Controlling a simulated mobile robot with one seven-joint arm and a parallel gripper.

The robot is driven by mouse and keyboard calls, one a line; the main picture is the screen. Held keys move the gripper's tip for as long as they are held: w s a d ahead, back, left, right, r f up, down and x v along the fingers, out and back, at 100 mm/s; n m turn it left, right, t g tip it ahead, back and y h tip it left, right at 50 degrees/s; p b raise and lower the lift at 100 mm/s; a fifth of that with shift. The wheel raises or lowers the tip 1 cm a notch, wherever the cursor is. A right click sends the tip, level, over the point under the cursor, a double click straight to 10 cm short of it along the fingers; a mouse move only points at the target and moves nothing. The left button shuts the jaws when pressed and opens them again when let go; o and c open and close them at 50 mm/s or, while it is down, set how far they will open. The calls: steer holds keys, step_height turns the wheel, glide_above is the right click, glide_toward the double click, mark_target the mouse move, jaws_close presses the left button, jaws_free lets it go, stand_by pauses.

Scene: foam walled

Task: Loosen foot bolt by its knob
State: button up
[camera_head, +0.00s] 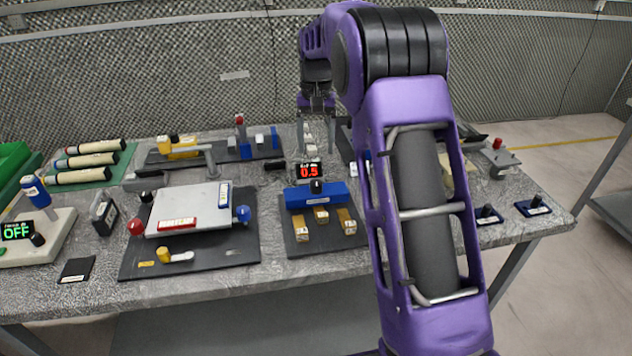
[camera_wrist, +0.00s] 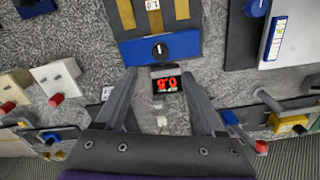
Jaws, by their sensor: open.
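No part is clearly marked as the foot bolt, and I cannot tell which knob belongs to it. Candidates are a red ball knob (camera_head: 136,226) and a blue ball knob (camera_head: 242,212) beside a pale plate, a yellow knob (camera_head: 163,254) in front of it, and a red-topped knob (camera_head: 497,143) at the far right. My gripper (camera_head: 316,125) hangs over the back middle of the table, pointing down. In the wrist view my gripper (camera_wrist: 160,78) is open and empty, its fingers on either side of a red-digit display (camera_wrist: 166,85), apparently above it.
A blue block (camera_head: 316,195) with a black knob stands in front of the display. A yellow clamp (camera_head: 183,147) sits at the back left, labelled rolls (camera_head: 92,161) further left. My arm covers part of the right side. Small bare table patches lie between the mats.

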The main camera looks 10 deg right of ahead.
mark_target(316, 182)
step_height(316, 182, down, 12)
steer(key=shift+r+b, duration=0.25)
steer(key=shift+b, duration=0.15)
jaws_close()
